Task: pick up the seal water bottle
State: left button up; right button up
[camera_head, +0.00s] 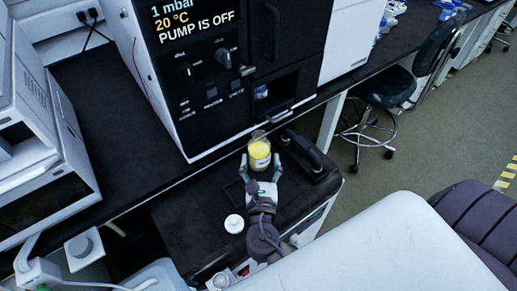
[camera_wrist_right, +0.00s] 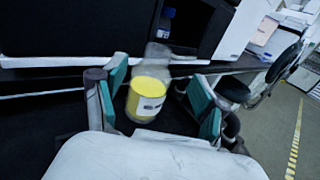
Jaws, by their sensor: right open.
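The seal water bottle (camera_head: 259,153) is a clear bottle with yellow contents and a white label. It stands on the dark cart top in front of the instrument. My right gripper (camera_head: 261,165) is open, with its fingers on either side of the bottle's lower part. In the right wrist view the bottle (camera_wrist_right: 146,97) stands between the two teal finger pads of my right gripper (camera_wrist_right: 160,95). A gap shows at the right pad; the left pad is close to the bottle, and I cannot tell if it touches. My left gripper is not in view.
The black and white instrument (camera_head: 215,75) with a display rises right behind the bottle. A round white cap (camera_head: 234,223) lies on the cart left of my right gripper. A black handle (camera_head: 305,152) is at the cart's right side. A stool (camera_head: 385,88) stands farther right.

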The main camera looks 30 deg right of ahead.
aim_at(259, 144)
jog(key=x, duration=0.3)
jog(key=shift+w+d+f, duration=0.1)
jog(key=shift+w+d, duration=0.1)
jog(key=shift+w, duration=0.25)
jog(key=x, duration=0.2)
jog(key=p+x, duration=0.1)
jog(key=x, duration=0.2)
jog(key=shift+f, duration=0.25)
jog(key=shift+a, duration=0.1)
jog(key=shift+c, duration=0.7)
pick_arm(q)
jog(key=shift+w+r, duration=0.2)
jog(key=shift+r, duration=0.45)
pick_arm(e)
grip_shut()
